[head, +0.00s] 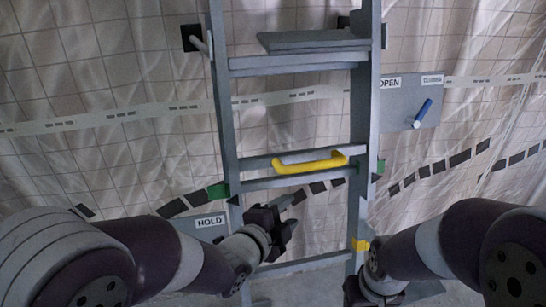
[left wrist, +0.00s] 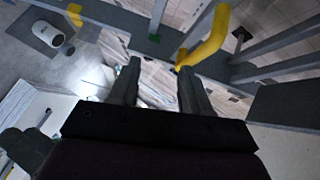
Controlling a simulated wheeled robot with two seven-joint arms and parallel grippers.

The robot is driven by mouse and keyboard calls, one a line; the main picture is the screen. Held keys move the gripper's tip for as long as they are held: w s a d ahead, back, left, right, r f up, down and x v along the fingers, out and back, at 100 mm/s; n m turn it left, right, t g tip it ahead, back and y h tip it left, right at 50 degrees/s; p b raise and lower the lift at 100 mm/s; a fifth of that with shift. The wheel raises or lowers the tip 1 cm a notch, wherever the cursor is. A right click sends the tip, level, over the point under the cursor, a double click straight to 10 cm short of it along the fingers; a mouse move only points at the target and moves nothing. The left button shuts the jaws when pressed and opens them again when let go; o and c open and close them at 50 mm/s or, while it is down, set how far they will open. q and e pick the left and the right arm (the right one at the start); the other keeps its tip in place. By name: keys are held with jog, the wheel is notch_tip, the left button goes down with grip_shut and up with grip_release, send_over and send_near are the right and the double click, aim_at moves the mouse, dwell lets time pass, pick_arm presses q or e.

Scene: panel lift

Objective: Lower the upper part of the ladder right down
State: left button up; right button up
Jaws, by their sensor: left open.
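The grey ladder (head: 364,120) stands upright in the middle of the head view, with several rungs. A yellow handle (head: 311,162) is fixed on a middle rung; it also shows in the left wrist view (left wrist: 205,42). Green marks sit on both rails beside that rung, the left one (head: 218,191) and the right one (head: 381,167). My left gripper (head: 287,215) is open and empty, below and left of the handle and apart from it. In the left wrist view its two fingers (left wrist: 160,88) point toward the ladder. My right arm reaches in at lower right; its fingers are not clear.
A grey panel with OPEN and a second label carries a blue-handled lever (head: 422,112) right of the ladder. A HOLD plate (head: 210,221) is at lower left. A grey shelf (head: 313,41) sits at the upper rung. A yellow mark (head: 361,245) is low on the right rail.

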aim_at(311, 168)
pick_arm(q)
jog(key=w+d+r+m+p, duration=0.1)
jog(key=w+d, duration=0.1)
jog(key=w, duration=0.1)
jog(key=w+d+r+m+t+h+p, duration=0.1)
jog(key=w+d+p, duration=0.1)
jog(key=w, duration=0.2)
jog(key=w+d+r+m+p, duration=0.1)
jog(key=w+d, duration=0.1)
jog(key=w, duration=0.1)
jog(key=shift+w+d+r+t+h+p, duration=0.25)
jog(key=shift+r+t+h+p, duration=0.05)
jog(key=shift+r+t+p, duration=0.1)
jog(key=shift+w+d+f+m, duration=0.1)
jog(key=shift+w+d+m, duration=0.2)
jog(key=shift+w+d, duration=0.1)
pick_arm(e)
notch_tip(311, 168, up, 5)
jog(key=shift+w+a+r, duration=0.1)
jog(key=shift+a, duration=0.05)
pick_arm(q)
jog(key=shift+w+f, duration=0.1)
